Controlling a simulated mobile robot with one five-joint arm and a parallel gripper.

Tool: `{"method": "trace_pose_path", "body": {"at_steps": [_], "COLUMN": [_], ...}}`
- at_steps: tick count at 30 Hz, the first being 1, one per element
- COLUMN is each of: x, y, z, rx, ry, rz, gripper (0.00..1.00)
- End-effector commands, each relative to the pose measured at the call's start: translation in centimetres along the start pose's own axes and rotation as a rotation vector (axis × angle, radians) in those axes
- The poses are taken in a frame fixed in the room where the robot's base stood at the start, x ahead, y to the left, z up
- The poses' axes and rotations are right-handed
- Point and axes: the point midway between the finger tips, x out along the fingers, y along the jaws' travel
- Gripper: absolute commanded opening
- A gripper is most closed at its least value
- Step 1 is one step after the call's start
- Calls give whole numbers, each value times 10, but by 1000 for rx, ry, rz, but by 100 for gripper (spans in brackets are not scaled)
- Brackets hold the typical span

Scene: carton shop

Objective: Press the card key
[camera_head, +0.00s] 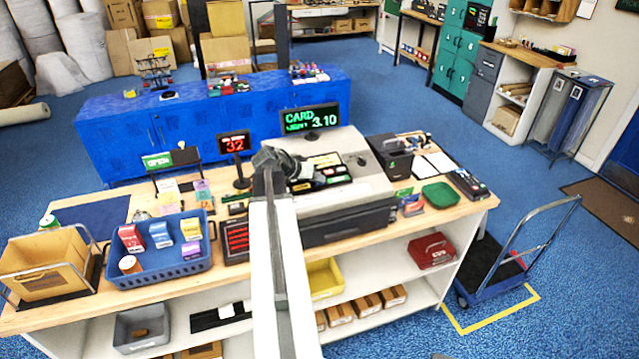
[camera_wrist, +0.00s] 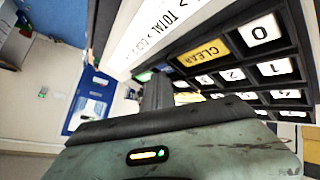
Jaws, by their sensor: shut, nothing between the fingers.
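The cash register (camera_head: 345,195) stands on the counter, its green-lit display (camera_head: 312,119) reading CARD and 3.10. My gripper (camera_head: 287,165) is shut and empty at the left side of the register's keypad (camera_head: 332,179). In the wrist view the closed fingers (camera_wrist: 157,92) are in front of the keys. A yellow CLEAR key (camera_wrist: 203,53), a white 0 key (camera_wrist: 260,31) and other number keys are to their right. A white strip (camera_wrist: 165,28) with TOTAL printed on it lies above. A green key (camera_wrist: 145,76) shows beside the fingertips. I cannot read which is the card key, or tell if the fingers touch one.
A red-lit display (camera_head: 234,143) showing 32 stands left of the register. A blue basket (camera_head: 165,265) of small cartons is farther left on the counter.

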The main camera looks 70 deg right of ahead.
Motion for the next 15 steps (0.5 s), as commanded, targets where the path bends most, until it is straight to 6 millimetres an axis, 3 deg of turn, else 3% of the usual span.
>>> {"method": "trace_pose_path", "body": {"at_steps": [15], "x": [-8], "y": [6], "z": [-7], "rx": [0], "ry": [1], "rz": [0], "gripper": [0]}}
